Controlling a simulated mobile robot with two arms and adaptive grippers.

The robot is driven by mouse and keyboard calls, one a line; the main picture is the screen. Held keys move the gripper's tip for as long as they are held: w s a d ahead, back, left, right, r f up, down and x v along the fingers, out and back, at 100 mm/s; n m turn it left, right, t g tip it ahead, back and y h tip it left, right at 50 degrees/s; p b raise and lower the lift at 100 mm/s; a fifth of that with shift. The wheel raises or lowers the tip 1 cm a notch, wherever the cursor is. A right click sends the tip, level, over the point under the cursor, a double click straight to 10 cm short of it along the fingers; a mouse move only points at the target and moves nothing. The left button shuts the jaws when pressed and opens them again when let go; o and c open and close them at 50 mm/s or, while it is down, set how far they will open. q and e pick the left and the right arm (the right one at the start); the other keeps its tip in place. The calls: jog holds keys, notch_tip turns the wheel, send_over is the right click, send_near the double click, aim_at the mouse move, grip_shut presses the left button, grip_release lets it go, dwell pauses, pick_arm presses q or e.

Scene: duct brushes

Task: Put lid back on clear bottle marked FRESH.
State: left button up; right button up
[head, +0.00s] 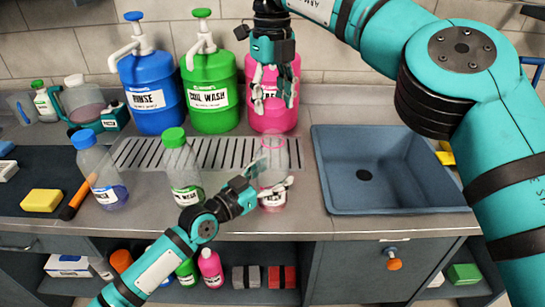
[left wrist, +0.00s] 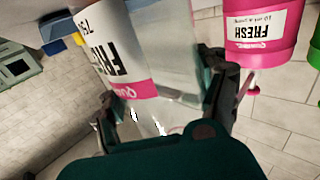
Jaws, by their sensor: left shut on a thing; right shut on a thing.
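The clear bottle (head: 273,150) stands at the counter's front edge in the head view, with pink at its base. In the left wrist view it shows a white label reading FRESH (left wrist: 118,55) with a pink band. My left gripper (head: 270,178) is shut around the bottle's body, and its fingers flank it in the left wrist view (left wrist: 165,105). My right gripper (head: 275,97) is above the bottle, pointing down and shut on a small pink thing, apparently the lid (head: 272,104). Its fingers and the pink jug behind partly hide the lid's outline.
The pink FRESH jug (head: 265,122) stands behind, beside green COIL WASH (head: 210,115) and blue RINSE (head: 150,110) jugs. Bottles with green (head: 183,175) and blue (head: 100,180) lids stand left. A sink (head: 395,190) is right, a drain grate (head: 150,153) behind.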

jog(key=shift+f, duration=2)
jog(key=shift+f, duration=0.9)
jog(key=shift+f, duration=0.5)
jog(key=m, duration=3.2)
jog(key=shift+d+f, duration=0.1)
jog(key=shift+d, duration=0.05)
